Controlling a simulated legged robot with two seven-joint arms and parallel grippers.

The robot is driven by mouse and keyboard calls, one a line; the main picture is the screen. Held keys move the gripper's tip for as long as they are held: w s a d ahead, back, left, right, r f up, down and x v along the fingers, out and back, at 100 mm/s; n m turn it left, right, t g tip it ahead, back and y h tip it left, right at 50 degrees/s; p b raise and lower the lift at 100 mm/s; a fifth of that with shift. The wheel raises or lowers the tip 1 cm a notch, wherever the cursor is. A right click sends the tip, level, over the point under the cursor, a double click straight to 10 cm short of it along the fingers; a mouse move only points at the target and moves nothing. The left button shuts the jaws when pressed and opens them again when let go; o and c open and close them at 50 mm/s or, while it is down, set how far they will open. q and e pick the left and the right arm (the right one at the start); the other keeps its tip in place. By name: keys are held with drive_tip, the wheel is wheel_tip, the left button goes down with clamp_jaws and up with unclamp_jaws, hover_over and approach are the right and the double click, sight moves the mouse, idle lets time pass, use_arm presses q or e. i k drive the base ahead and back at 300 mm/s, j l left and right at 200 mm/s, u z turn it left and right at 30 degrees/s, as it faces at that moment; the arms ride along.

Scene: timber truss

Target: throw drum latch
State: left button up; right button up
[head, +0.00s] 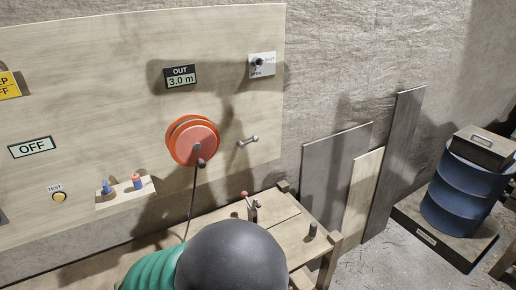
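An orange drum (193,141) is mounted on the pale wooden panel, with a dark knob (201,163) on its lower right face. A dark cable (191,203) hangs from it towards the bench. A small metal lever (248,141) with rounded ends is fixed on the panel just right of the drum and lies nearly level, tilted up to the right. I cannot tell for sure that it is the drum latch. A display (181,77) above the drum reads OUT 3.0 m. Neither of my grippers shows in the head view.
A wooden bench (280,222) stands below the panel, with a red-tipped fitting (248,203) and a dark peg (312,231). A switch plate (262,65) is at upper right. Boards lean on the wall; a blue barrel (465,190) stands right. A dark dome and green ribbed form block the bottom middle.

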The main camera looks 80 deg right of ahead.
sight(240, 144)
drive_tip(key=l+z, duration=0.1)
drive_tip(key=z, duration=2.05)
drive_tip(key=i+j+z, duration=0.2)
drive_tip(key=i+z, duration=0.25)
drive_tip(key=k+l, duration=0.1)
drive_tip(key=k, duration=0.15)
drive_tip(key=j+u, duration=0.1)
drive_tip(key=u, duration=0.75)
drive_tip(key=i+u, duration=0.15)
drive_tip(key=u, duration=0.2)
